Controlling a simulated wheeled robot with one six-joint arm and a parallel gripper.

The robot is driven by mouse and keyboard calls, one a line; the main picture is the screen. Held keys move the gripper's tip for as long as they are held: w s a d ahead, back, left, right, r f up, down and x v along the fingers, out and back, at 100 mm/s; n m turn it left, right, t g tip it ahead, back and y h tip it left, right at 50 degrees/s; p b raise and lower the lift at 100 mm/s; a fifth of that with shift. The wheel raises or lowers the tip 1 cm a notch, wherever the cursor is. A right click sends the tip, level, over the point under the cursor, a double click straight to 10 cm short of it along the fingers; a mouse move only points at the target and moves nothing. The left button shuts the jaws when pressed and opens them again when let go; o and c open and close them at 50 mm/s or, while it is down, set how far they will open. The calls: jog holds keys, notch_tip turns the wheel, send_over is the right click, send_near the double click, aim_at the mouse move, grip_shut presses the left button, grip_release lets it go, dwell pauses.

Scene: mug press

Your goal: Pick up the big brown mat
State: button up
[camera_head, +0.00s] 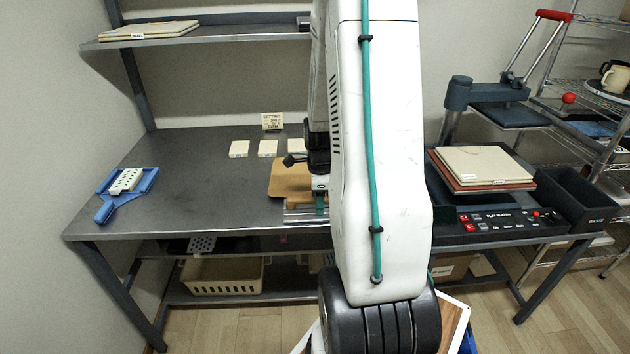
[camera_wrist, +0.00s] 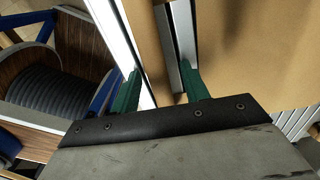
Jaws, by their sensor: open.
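The big brown mat (camera_head: 288,178) lies on the metal table near its front edge, partly hidden behind my arm. In the wrist view its tan surface (camera_wrist: 255,50) fills the right side. My gripper (camera_head: 321,203) is at the mat's front, right of its visible part. In the wrist view the green fingers of my gripper (camera_wrist: 160,88) are apart, with a tan strip and pale metal edges between and beside them. I cannot tell whether either finger touches the mat.
Several small white blocks (camera_head: 268,148) and a sign (camera_head: 272,121) stand behind the mat. A blue tray (camera_head: 128,192) lies at the left. The press (camera_head: 500,215) with a pale stacked pad (camera_head: 485,164) is at the right. A shelf (camera_head: 220,36) hangs above.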

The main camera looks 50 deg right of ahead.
grip_shut()
jog(key=shift+r, duration=0.1)
